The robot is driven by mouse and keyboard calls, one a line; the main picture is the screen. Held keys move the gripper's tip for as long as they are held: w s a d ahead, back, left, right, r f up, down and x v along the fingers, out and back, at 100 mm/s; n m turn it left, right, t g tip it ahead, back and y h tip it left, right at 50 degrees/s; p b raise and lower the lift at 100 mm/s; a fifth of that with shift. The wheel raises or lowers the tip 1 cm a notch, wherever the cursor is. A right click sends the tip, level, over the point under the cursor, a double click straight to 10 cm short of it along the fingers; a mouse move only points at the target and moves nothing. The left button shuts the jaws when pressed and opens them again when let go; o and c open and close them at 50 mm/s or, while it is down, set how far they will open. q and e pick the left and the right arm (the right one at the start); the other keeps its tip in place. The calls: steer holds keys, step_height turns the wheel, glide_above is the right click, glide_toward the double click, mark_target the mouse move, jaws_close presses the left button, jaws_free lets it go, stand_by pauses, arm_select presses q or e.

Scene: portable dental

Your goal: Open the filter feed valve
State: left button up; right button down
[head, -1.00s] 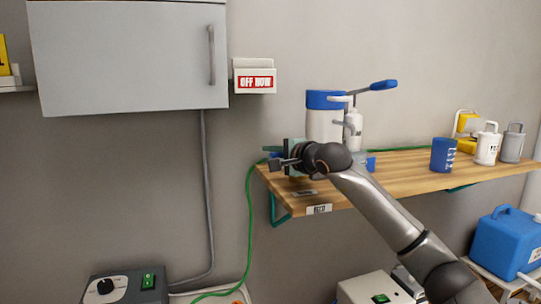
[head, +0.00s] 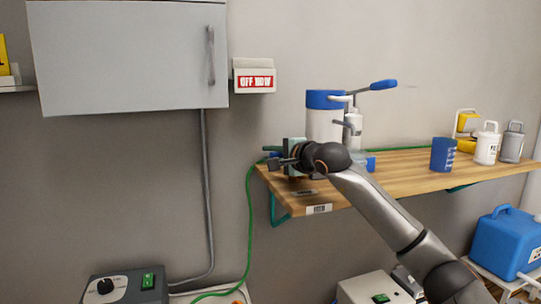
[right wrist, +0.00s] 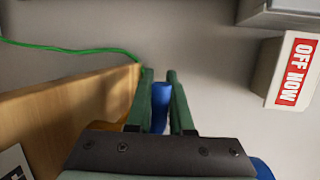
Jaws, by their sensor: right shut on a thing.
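The blue valve handle (right wrist: 160,105) stands between the two green fingers of my right gripper (right wrist: 159,82) in the right wrist view. The fingers are shut on it. In the head view my right gripper (head: 282,158) is at the left end of the wooden shelf, and only a small blue bit of the valve (head: 273,154) shows there. The valve body is mostly hidden behind the gripper. A green hose (head: 250,215) runs down from this spot. My left gripper is not in view.
The wooden shelf (head: 410,172) carries a white container with a blue lid (head: 324,122), a blue cup (head: 443,155) and pale canisters (head: 487,147). A grey cabinet (head: 125,55) and an OFF NOW sign (head: 255,81) are above. A blue jerrycan (head: 503,240) stands lower right.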

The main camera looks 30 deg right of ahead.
steer(key=shift+r, duration=0.25)
stand_by(0.3)
steer(key=c, duration=1.1)
jaws_free()
steer(key=shift+o, duration=1.4)
steer(key=shift+f, duration=0.15)
steer(key=s, duration=0.4)
steer(key=s+r, duration=0.1)
steer(key=s, duration=0.3)
steer(key=s+r, duration=0.1)
steer(key=s, duration=0.3)
steer(key=shift+s+d+r, duration=0.15)
steer(key=shift+d, duration=0.05)
